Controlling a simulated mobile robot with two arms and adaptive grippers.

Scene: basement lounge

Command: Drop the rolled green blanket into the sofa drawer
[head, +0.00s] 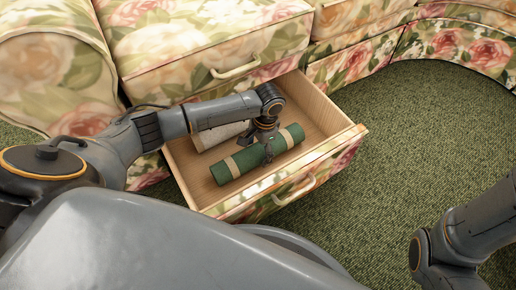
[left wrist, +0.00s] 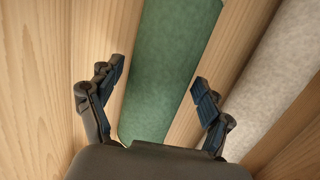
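The rolled green blanket (head: 238,163), with two tan straps, lies inside the open sofa drawer (head: 350,133), which has a wooden interior and a floral front. The blanket also shows in the left wrist view (left wrist: 172,65) against the wooden floor. My left gripper (head: 267,148) is just over the middle of the blanket. In the left wrist view its fingers (left wrist: 159,78) are spread, one to each side of the roll, with gaps between them and the green cloth. Only a part of my right arm shows at the lower right; its gripper is out of view.
A pale grey roll (head: 218,136) lies behind the blanket in the drawer; it also shows in the left wrist view (left wrist: 285,75). The floral sofa (head: 200,45) rises behind the drawer. The green carpet (head: 410,140) to the right is clear.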

